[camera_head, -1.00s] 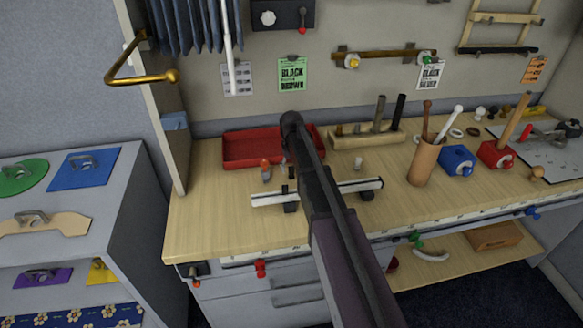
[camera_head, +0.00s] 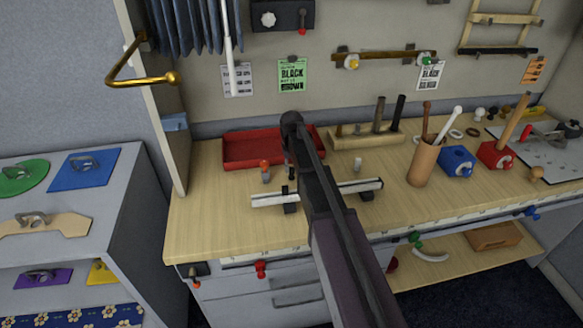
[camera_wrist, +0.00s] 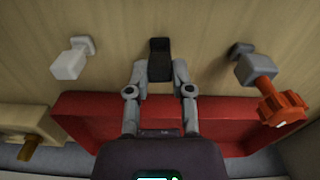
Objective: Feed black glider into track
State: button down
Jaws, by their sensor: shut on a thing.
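In the wrist view, my gripper (camera_wrist: 158,80) is shut on the black glider (camera_wrist: 159,58), a small dark block between its two fingertips. In the head view my arm covers most of the gripper (camera_head: 290,170). The track (camera_head: 270,199), a pale rail on dark feet, lies across the front of the bench; my arm hides its middle. The gripper appears behind the rail in the head view. I cannot tell the glider's height above the bench. The track is not in the wrist view.
An orange-knobbed piece (camera_head: 265,171) and a pale piece (camera_head: 358,168) stand behind the track, on either side of the gripper. A red tray (camera_head: 232,163) and a wooden block with upright tools (camera_head: 350,141) stand behind. A tool cup (camera_head: 424,164) stands to the right.

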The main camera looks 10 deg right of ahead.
aim_at(291, 168)
jog(key=shift+r, duration=0.1)
jog(key=shift+r+p, duration=3.45)
jog(key=shift+p, duration=0.1)
jog(key=shift+s+f, duration=0.1)
jog(key=shift+s, duration=0.05)
